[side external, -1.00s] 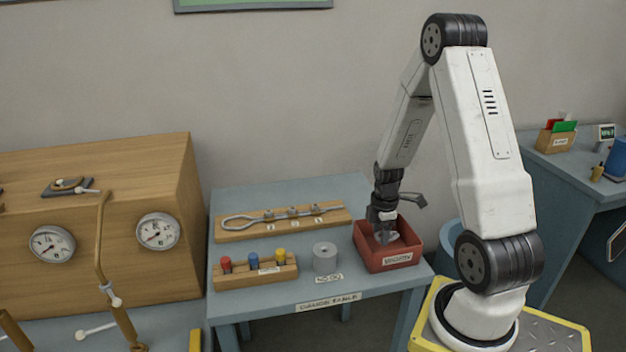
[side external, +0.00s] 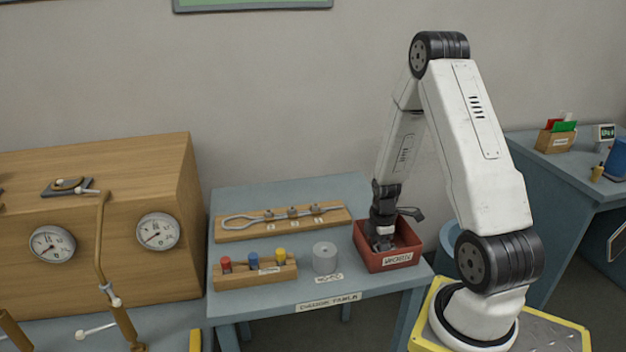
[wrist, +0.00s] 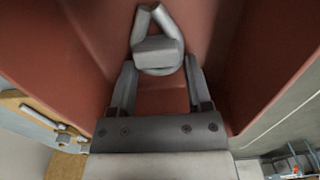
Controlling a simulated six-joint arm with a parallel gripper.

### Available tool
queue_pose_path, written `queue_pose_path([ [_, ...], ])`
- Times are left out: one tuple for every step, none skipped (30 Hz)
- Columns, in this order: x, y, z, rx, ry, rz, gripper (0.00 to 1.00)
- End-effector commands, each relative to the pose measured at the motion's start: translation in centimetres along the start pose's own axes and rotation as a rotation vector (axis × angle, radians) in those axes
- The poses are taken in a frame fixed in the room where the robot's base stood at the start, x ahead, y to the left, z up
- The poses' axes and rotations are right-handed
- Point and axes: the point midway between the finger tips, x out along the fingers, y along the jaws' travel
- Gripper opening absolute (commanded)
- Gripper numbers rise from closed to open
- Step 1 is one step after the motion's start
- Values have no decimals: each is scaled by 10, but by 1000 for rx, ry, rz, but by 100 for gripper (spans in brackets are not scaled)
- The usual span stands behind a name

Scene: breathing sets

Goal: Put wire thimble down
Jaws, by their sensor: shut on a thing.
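The wire thimble (wrist: 166,66) is a grey teardrop-shaped loop with its two legs pointing up in the wrist view. A grey block crosses its middle. My gripper (wrist: 158,66) is shut on it, with a finger on each side. In the side view my gripper (side external: 384,244) is down inside the red open box (side external: 392,264), below its rim. The box's red walls (wrist: 85,35) surround the thimble in the wrist view. The thimble is hidden in the side view, and I cannot tell whether it touches the box floor.
A blue bin (side external: 451,235) stands right of the table.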

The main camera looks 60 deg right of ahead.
Motion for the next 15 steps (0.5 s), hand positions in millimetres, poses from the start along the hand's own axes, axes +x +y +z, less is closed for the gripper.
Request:
queue_pose_path([
  [0,0,0,0,0,0,0],
  [0,0,0,0,0,0,0],
  [0,0,0,0,0,0,0],
  [0,0,0,0,0,0,0],
  [0,0,0,0,0,0,0],
  [1,0,0,0,0,0,0],
  [2,0,0,0,0,-1,0],
  [3,0,0,0,0,-1,0],
  [3,0,0,0,0,0,70],
  [3,0,0,0,0,0,79],
  [3,0,0,0,0,0,89],
  [3,0,0,0,0,0,99],
  [3,0,0,0,0,0,99],
  [3,0,0,0,0,0,99],
  [3,0,0,0,0,0,99],
])
